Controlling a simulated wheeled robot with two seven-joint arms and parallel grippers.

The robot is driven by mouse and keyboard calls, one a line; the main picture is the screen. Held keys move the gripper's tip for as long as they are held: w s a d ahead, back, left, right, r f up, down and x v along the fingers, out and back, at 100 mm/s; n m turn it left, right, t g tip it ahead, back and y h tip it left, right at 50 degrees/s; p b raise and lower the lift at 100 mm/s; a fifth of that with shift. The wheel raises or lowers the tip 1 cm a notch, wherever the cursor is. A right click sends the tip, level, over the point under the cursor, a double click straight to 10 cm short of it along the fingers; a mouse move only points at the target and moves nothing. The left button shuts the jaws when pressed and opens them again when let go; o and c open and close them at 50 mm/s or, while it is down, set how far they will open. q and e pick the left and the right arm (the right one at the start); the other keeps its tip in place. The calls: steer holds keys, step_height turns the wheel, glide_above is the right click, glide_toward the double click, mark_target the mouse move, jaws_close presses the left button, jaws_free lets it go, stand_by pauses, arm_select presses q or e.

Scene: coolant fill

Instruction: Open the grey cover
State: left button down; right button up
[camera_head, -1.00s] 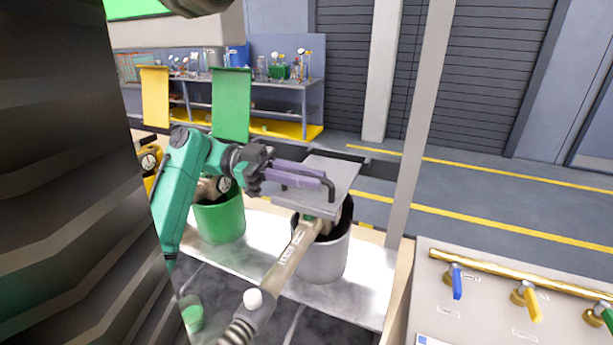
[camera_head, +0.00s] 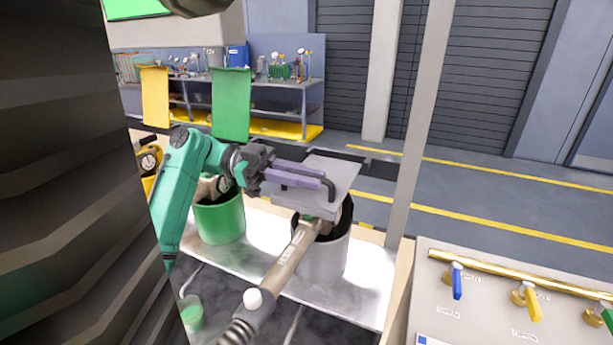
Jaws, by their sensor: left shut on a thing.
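The grey cover (camera_head: 340,174) is a flat square plate over the grey bucket (camera_head: 322,258). It sits tilted above the bucket's rim, and part of the dark opening shows below it. A dark bar handle (camera_head: 329,191) is on the cover. My left gripper (camera_head: 316,179), with purple fingers on a teal arm, comes in from the left and is shut on the handle. The fingers hide part of the handle and cover. My right gripper is not in view.
A beige nozzle pipe (camera_head: 292,254) with a ribbed hose runs up to the grey bucket. A green bucket (camera_head: 220,222) stands to its left. Green (camera_head: 231,104) and yellow (camera_head: 155,96) covers stand upright behind. A panel with coloured valves (camera_head: 500,315) is at right, beyond a pale post (camera_head: 420,130).

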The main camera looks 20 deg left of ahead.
arm_select(q)
steer(key=shift+r, duration=0.15)
steer(key=shift+w+r+n+p, duration=0.25)
steer(key=shift+r+n+p, duration=0.4)
steer(key=shift+r, duration=0.3)
steer(key=w+r+n+p, duration=0.4)
steer(key=r+n+p, duration=0.2)
steer(key=shift+w+d+r+p, duration=0.2)
steer(key=shift+w+r+p, duration=0.1)
steer(key=shift+w, duration=0.1)
steer(key=shift+f, duration=0.1)
